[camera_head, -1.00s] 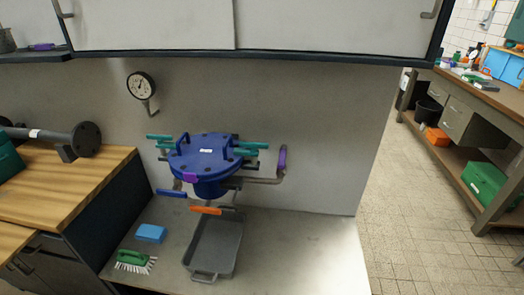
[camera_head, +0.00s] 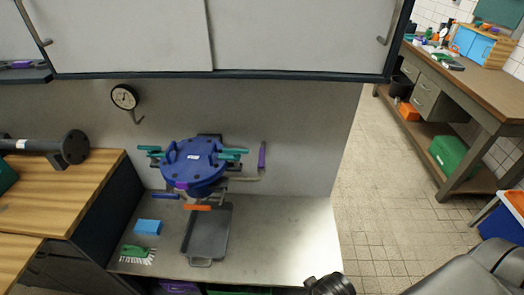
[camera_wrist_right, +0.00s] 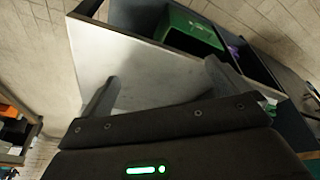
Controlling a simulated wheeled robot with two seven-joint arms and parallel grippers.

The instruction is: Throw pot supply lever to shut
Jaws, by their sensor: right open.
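A blue lidded pot (camera_head: 194,165) is mounted in front of the back wall above the grey bench, with several teal clamp handles around its lid. A purple lever handle (camera_head: 262,156) stands upright on the pipe to its right. A blue handle (camera_head: 165,196) and an orange handle (camera_head: 198,207) lie roughly level below the pot. I cannot tell which is the supply lever. My right gripper is open and empty in the right wrist view (camera_wrist_right: 162,72), over the bench area and apart from the pot. My left gripper is out of view.
A grey tray (camera_head: 208,236), a blue sponge (camera_head: 147,227) and a green brush (camera_head: 135,252) lie on the bench. A round gauge (camera_head: 124,97) is on the wall. Cabinets (camera_head: 120,37) overhang the bench. The bench's right part is clear.

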